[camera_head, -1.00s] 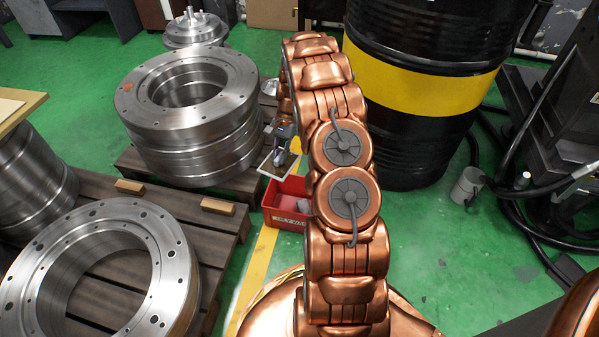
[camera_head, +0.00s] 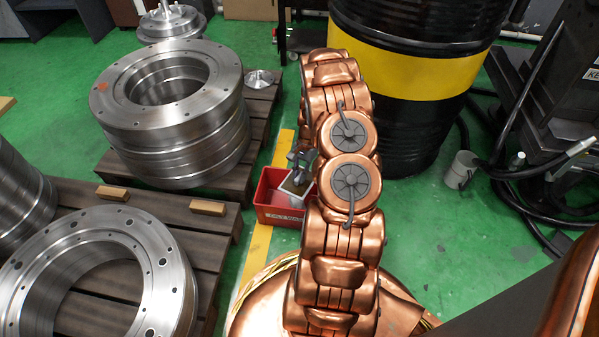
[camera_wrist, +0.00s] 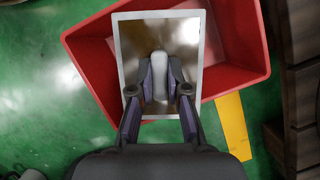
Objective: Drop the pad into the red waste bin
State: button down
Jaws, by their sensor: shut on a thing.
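The red waste bin (camera_head: 274,207) stands on the green floor in the head view, right of the wooden pallet and beside my arm. My gripper (camera_head: 300,158) is over the right part of the bin. It is shut on the pad (camera_head: 296,187), a flat pale-edged plate. In the wrist view my gripper (camera_wrist: 159,92) grips a light grey upright handle at the middle of the pad (camera_wrist: 131,33). The pad lies over the opening of the red bin (camera_wrist: 88,62), with red walls showing on both sides. How high it is above the bin cannot be told.
Pallets (camera_head: 225,228) with stacked steel rings (camera_head: 180,118) stand left of the bin. A black and yellow drum (camera_head: 410,85) stands behind my arm at the right. Hoses (camera_head: 535,205) lie farther right. A yellow line (camera_head: 257,245) runs on the floor by the bin.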

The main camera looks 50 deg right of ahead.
jog(key=shift+f+b, duration=0.4)
jog(key=shift+f, duration=1)
jog(key=c, duration=1.1)
grip_release()
jog(key=shift+o, duration=0.2)
jog(key=shift+r, duration=0.1)
jog(key=v, duration=1.2)
jog(key=shift+d, duration=0.1)
